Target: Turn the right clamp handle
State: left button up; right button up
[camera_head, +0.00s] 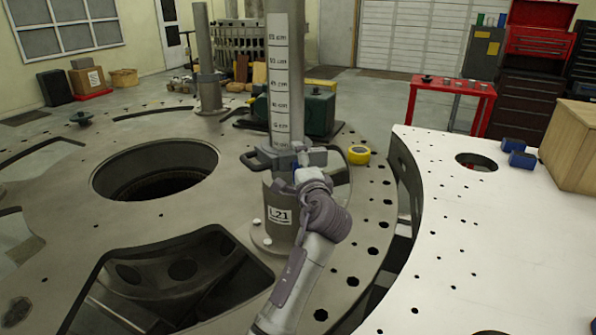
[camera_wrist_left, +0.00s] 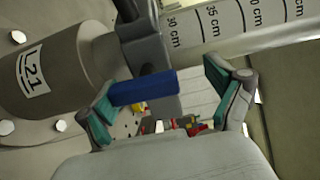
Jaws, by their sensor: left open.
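The right clamp handle, a blue cylinder (camera_wrist_left: 145,88), shows in the left wrist view on a dark clamp body (camera_wrist_left: 143,42). The clamp sits around the grey post with a centimetre scale (camera_head: 279,75), above the base marked L21 (camera_head: 281,217). My left gripper (camera_wrist_left: 163,78) is open, with its teal-padded fingers on either side of the blue handle. The handle's left end is close to the left finger, and a gap shows to the right finger; I cannot tell if anything touches. In the head view my left gripper (camera_head: 307,168) largely hides this handle. My right gripper is not in view.
The post stands on a large round metal plate (camera_head: 140,222) with wide openings. A dark handle (camera_head: 254,160) sticks out of the clamp's left side. A yellow roll (camera_head: 358,154) lies right of the post. A white table (camera_head: 450,235) with a wooden box (camera_head: 570,148) stands at right.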

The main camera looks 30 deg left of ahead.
pick_arm(q)
notch_tip(320, 180, up, 9)
jog(key=shift+f, duration=0.1)
jog(key=shift+d, duration=0.1)
dwell(0.3)
